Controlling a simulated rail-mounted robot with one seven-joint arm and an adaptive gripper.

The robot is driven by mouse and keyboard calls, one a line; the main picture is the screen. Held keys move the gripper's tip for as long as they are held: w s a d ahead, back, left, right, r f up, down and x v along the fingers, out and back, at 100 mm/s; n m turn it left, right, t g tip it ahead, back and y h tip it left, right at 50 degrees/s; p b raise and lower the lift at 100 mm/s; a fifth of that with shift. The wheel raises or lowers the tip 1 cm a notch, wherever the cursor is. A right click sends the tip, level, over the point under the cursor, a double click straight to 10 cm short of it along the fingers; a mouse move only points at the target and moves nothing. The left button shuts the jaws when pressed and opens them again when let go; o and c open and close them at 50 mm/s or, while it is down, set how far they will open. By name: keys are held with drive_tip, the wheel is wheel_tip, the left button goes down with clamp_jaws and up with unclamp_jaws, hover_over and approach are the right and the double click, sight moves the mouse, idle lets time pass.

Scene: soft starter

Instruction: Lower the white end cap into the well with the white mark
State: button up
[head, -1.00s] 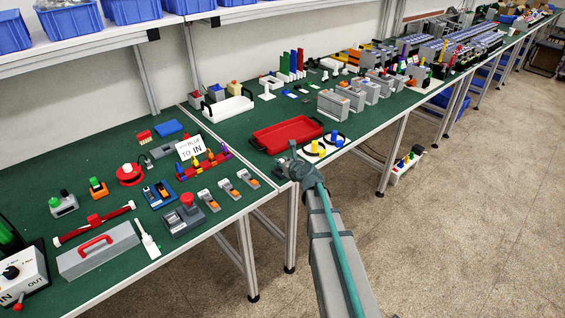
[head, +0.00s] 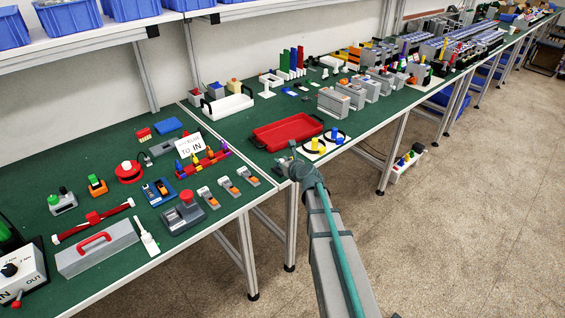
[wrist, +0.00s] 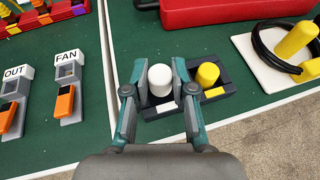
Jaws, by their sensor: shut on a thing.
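The white end cap (wrist: 160,77) is upright between the two fingers of my gripper (wrist: 159,85) in the wrist view. My gripper is shut on it from both sides. Below is a dark base (wrist: 228,60) near the table's front edge. A white mark (wrist: 168,107) shows on the base just in front of the cap. The well there is hidden by the cap and fingers, so I cannot tell how far the cap is above or inside it. A yellow cap (wrist: 207,75) stands on the base to the right, by a yellow mark (wrist: 214,92).
A red tray (wrist: 235,12) lies behind the base. A white board (wrist: 282,75) with a black ring and yellow peg is to the right. Labelled OUT and FAN switches (wrist: 65,75) are at the left, past a table seam. Bare green surface lies between.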

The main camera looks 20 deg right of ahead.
drive_tip(key=shift+f+b, duration=0.55)
drive_tip(key=shift+f, duration=0.25)
idle(0.4)
drive_tip(key=o, duration=0.8)
drive_tip(key=shift+o, duration=0.2)
drive_tip(key=shift+s, duration=0.15)
